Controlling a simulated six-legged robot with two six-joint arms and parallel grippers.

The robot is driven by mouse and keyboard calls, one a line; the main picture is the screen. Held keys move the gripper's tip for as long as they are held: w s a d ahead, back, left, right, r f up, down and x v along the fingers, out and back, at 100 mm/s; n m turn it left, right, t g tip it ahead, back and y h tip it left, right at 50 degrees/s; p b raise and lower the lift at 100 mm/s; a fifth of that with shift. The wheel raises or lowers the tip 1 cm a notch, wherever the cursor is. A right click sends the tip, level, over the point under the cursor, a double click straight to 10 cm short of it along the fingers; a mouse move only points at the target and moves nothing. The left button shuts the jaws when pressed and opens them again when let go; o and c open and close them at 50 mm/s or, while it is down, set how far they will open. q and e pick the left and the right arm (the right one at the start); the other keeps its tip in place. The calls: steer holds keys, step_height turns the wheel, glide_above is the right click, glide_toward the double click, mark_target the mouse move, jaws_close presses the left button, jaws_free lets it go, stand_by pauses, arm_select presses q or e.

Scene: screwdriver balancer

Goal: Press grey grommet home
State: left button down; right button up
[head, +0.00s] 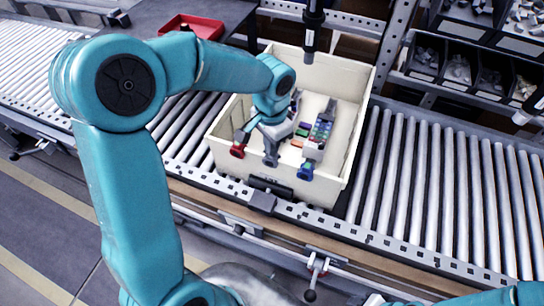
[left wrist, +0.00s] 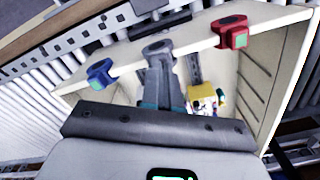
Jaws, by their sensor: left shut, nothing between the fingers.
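A cream crate (head: 352,130) stands on the roller conveyor. Along its near wall sit a red grommet (head: 238,151), the grey grommet (head: 271,159) and a blue grommet (head: 306,171). In the left wrist view the grey grommet (left wrist: 157,48) is on the rim between the blue grommet (left wrist: 100,73) and the red grommet (left wrist: 232,32). My left gripper (head: 271,146) is shut and empty, with its fingertips (left wrist: 158,62) right at the grey grommet. I cannot tell whether they touch, or how deep the grommet sits. My right gripper is out of view.
Several coloured parts (head: 321,128) lie inside the crate. A dark hanging tool (head: 313,22) is above the crate's far wall. A red tray (head: 192,26) is at the back left, and parts bins (head: 458,68) are at the back right. The right-hand rollers (head: 440,190) are clear.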

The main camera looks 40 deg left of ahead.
arm_select(q)
steer(key=shift+f, duration=0.2)
steer(key=shift+r+p, duration=0.4)
steer(key=shift+r, duration=0.15)
step_height(320, 180, up, 4)
steer(key=p, duration=0.3)
steer(key=shift+r, duration=0.1)
steer(key=shift+s, duration=0.1)
